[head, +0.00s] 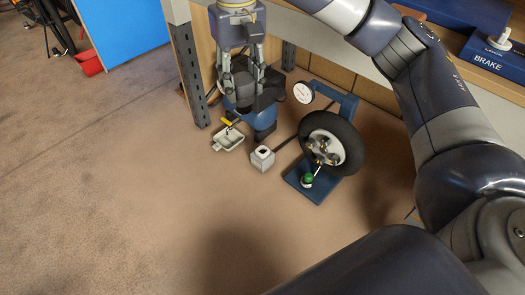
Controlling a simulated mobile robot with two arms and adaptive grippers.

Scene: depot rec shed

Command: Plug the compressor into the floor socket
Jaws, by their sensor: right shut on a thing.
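My right gripper (241,84) hangs down near the top middle, its arm coming in from the right. Its fingers are closed around a dark thing mostly hidden between them; I cannot tell whether it is a plug. Directly behind and below is a blue and black body (265,118), possibly the compressor, largely covered by the gripper. A pale grey box with a dark top opening (262,160) stands on the floor to the lower right of the gripper. It may be the floor socket, but its details are too small to tell. My left gripper is not in view.
A shallow pale tray (229,140) lies below the gripper, with a small yellow item (232,121) at it. A wheel (335,145) on a blue stand, with a gauge (303,92), stands to the right. A dark shelf post (188,75) is left. Open floor lies left and front.

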